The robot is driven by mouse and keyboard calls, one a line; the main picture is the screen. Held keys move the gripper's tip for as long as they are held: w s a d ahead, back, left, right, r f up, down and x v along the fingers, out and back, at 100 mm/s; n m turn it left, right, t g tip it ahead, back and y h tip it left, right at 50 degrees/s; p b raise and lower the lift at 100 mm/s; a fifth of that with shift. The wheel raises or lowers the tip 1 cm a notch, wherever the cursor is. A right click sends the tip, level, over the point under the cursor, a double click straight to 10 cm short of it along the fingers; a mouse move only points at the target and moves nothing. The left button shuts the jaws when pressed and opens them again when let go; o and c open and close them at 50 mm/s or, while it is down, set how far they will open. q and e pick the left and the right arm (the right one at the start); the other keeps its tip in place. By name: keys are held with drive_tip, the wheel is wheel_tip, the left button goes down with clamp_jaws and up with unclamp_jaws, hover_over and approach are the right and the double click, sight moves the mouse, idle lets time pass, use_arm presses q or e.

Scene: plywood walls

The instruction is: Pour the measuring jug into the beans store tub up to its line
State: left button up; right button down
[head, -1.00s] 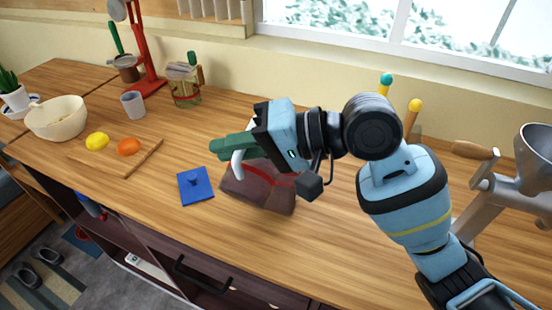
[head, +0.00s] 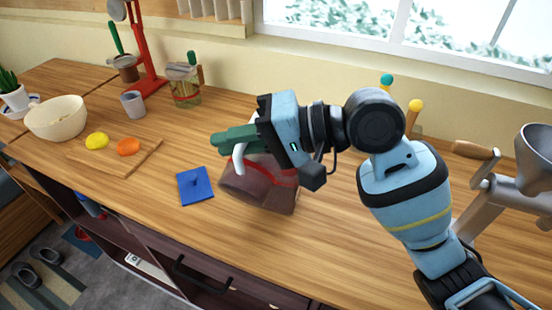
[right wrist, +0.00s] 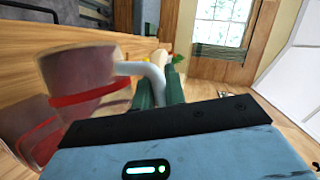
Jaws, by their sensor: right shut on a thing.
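A translucent brownish tub (head: 284,200) with a red line around it stands on the counter under my right gripper. The measuring jug, translucent and pinkish grey with a white handle (head: 238,160), is tilted at the tub. It overlaps the tub, so its mouth and any flow cannot be made out. My right gripper (head: 232,141) is shut on the jug's handle with its green fingers. My left gripper is out of view.
A blue mat (head: 195,186) lies left of the tub. A grey metal grinder (head: 500,195) stands at the right.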

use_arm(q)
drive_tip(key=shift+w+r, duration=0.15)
use_arm(e)
drive_tip(key=shift+w+d+r, duration=0.1)
drive_tip(key=shift+w+r, duration=0.05)
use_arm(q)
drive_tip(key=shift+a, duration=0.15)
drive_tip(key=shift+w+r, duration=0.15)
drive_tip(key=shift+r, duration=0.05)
use_arm(e)
drive_tip(key=shift+w+r, duration=0.15)
drive_tip(key=shift+r, duration=0.05)
use_arm(q)
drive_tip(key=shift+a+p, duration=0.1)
drive_tip(key=shift+p, duration=0.2)
use_arm(e)
drive_tip(key=shift+m, duration=0.3)
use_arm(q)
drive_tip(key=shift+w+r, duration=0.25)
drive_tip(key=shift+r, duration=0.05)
use_arm(e)
drive_tip(key=shift+w+d+r+g, duration=0.2)
drive_tip(key=shift+w+r+g, duration=0.05)
drive_tip(key=shift+w+g, duration=0.05)
use_arm(q)
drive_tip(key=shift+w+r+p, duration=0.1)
drive_tip(key=shift+p, duration=0.2)
use_arm(e)
drive_tip(key=shift+w+r+m+y, duration=0.15)
drive_tip(key=shift+m+y, duration=0.15)
